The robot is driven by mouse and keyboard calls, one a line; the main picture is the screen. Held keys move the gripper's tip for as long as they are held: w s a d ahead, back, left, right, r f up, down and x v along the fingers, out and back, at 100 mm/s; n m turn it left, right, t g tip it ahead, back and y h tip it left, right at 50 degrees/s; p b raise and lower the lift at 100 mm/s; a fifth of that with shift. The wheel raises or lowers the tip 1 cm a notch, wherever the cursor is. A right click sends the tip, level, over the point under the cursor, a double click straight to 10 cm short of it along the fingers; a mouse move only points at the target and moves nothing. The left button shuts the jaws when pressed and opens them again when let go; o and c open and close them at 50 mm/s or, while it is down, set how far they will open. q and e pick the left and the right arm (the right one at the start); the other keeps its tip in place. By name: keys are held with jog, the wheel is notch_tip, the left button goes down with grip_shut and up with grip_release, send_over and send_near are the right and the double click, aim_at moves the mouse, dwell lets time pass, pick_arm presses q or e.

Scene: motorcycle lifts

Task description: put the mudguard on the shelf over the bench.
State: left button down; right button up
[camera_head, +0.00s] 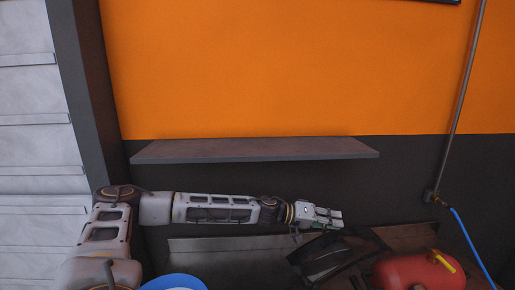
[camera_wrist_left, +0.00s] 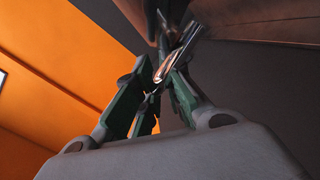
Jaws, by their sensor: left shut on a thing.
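The shelf (camera_head: 250,152) is a long dark board on the wall, its top surface empty. My left gripper (camera_head: 335,217) is below the shelf's front edge, towards its right end, and above the bench (camera_head: 220,250). In the left wrist view the green-padded fingers (camera_wrist_left: 155,98) are shut on a shiny metal piece, which I take to be part of the mudguard (camera_wrist_left: 179,50). Most of the mudguard's shape is hidden or dark there. A dark curved piece (camera_head: 325,256) shows just below the gripper in the head view; I cannot tell if it is joined to the held piece.
A red tank (camera_head: 408,274) with a yellow handle stands at the lower right. A blue round thing (camera_head: 175,282) is at the bottom left. A pipe (camera_head: 460,100) and a blue hose (camera_head: 467,240) run down the right wall. The air above the shelf is clear.

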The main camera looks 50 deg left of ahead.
aim_at(350, 237)
pick_arm(q)
jog(key=shift+w+d+r+n+t+y, duration=0.3)
jog(key=shift+w+d+r, duration=0.05)
jog(key=shift+d+r, duration=0.1)
jog(key=shift+w+d, duration=0.2)
jog(key=shift+d, duration=0.1)
jog(key=shift+w+d+r+n+t+y+b, duration=0.1)
jog(key=shift+w+d+n+t+y+b, duration=0.2)
jog(key=shift+d+n+t+y, duration=0.25)
jog(key=shift+w+d+n+t+y+b, duration=0.1)
jog(key=shift+d+n+t+y+b, duration=0.25)
jog(key=shift+d+n+y, duration=0.4)
jog(key=shift+d, duration=0.15)
jog(key=shift+d+n+y, duration=0.3)
jog(key=shift+d+y, duration=0.1)
jog(key=shift+y, duration=0.1)
jog(key=shift+s+d+n+t+y+b, duration=0.25)
jog(key=shift+n+t+y, duration=0.1)
jog(key=shift+y, duration=0.1)
jog(key=shift+s+d+n+t+y+b, duration=0.15)
jog(key=shift+n+t+y+b, duration=0.1)
jog(key=shift+n+t+y, duration=0.15)
jog(key=shift+s+d+r+n+y+b, duration=0.2)
jog(key=shift+s+n+y+b, duration=0.15)
jog(key=shift+s+n+y, duration=0.45)
jog(key=shift+s+r+n+t+y, duration=0.1)
jog(key=shift+s+n+t+y, duration=0.2)
jog(key=shift+y, duration=0.45)
